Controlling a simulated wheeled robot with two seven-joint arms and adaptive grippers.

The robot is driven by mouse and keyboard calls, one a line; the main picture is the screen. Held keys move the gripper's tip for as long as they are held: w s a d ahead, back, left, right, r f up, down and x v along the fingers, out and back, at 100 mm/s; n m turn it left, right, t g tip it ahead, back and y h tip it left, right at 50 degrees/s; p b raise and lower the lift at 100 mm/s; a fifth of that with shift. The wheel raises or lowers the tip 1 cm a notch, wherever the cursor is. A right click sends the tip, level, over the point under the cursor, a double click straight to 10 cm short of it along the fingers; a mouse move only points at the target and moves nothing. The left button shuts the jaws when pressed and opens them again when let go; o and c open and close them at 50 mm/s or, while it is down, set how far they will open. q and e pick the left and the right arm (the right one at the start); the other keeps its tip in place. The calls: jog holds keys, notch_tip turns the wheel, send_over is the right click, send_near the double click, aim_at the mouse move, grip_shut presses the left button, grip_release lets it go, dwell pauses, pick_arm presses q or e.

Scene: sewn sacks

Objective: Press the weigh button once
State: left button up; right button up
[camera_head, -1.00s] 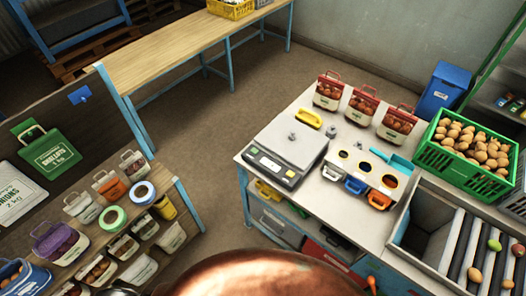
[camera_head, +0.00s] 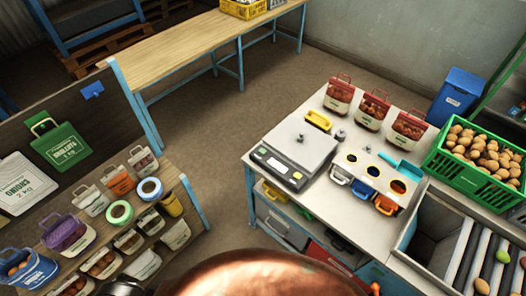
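A scale (camera_head: 305,146) with a flat grey plate stands at the left end of the white worktable. Its dark front panel (camera_head: 277,167) carries a small display and small coloured buttons, one yellowish (camera_head: 298,175) at the right end and a greenish one (camera_head: 262,151) at the left. The labels are too small to read, so I cannot tell which is the weigh button. A small grey weight (camera_head: 301,138) appears on or just behind the plate. Neither gripper can be made out. A dark part at the bottom left edge may be mine.
Red sacks (camera_head: 372,109) stand along the worktable's back. A yellow scoop-like item (camera_head: 318,121) lies behind the scale. A block with round holes (camera_head: 375,172) is right of it. A green potato crate (camera_head: 437,160) and rollers (camera_head: 484,262) are further right. Sacks and tape rolls (camera_head: 119,213) fill the left rack.

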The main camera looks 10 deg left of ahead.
pick_arm(q)
grip_shut()
pick_arm(e)
jog(key=shift+s+a, duration=0.1)
jog(key=shift+a, duration=0.15)
jog(key=shift+d, duration=0.3)
dwell(0.3)
pick_arm(q)
notch_tip(320, 180, down, 12)
jog(key=s+b, duration=0.1)
jog(key=b, duration=1)
jog(key=shift+b, duration=0.4)
pick_arm(e)
notch_tip(320, 180, down, 12)
jog(key=s, duration=0.1)
jog(key=shift+a, duration=0.35)
pick_arm(q)
jog(key=shift+r, duration=0.15)
pick_arm(e)
jog(key=shift+r, duration=0.1)
jog(key=shift+c, duration=0.3)
